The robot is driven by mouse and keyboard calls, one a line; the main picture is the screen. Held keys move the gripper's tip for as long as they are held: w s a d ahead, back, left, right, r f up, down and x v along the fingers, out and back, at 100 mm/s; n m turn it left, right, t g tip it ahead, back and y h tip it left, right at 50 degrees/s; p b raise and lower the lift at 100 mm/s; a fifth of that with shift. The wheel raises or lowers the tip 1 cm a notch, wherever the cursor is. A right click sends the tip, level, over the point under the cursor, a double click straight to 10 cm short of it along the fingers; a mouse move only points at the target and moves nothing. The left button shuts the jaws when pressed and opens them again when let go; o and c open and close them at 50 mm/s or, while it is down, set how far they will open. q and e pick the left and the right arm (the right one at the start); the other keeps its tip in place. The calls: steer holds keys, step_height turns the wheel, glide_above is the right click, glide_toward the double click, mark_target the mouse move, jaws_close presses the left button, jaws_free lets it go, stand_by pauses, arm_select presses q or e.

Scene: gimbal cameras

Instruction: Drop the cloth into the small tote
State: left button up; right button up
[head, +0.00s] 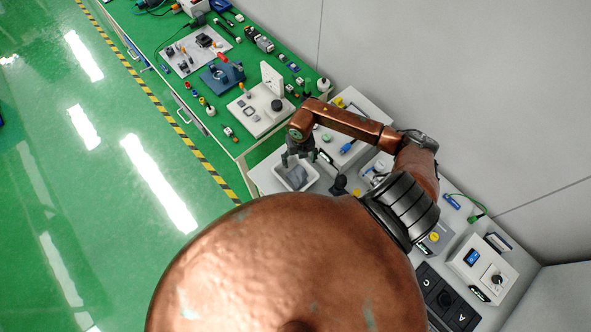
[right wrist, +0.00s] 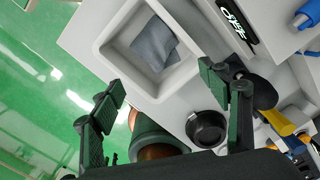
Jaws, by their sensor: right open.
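A grey-blue cloth (right wrist: 154,46) lies crumpled inside a small white tote (right wrist: 176,82) in the right wrist view. In the head view the cloth (head: 297,174) shows inside the tote (head: 311,181), below my right gripper (head: 293,158). In the right wrist view my right gripper (right wrist: 172,98) has its two dark green fingers spread wide, with nothing between them. The tote lies beyond the fingertips, and the cloth is apart from them. My left gripper is not seen.
A round black knob or cap (right wrist: 206,129) stands near the tote. A black plate with white lettering (right wrist: 238,30) lies beside it. The green bench (head: 200,75) with several parts and tools extends to the back left. Open green floor (head: 60,190) lies left.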

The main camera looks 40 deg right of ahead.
step_height(320, 180, up, 12)
steer(key=shift+f, duration=0.25)
step_height(320, 180, down, 16)
steer(key=b, duration=0.2)
steer(key=shift+r+b, duration=0.15)
steer(key=shift+b, duration=0.15)
steer(key=shift+r, duration=0.15)
stand_by(0.5)
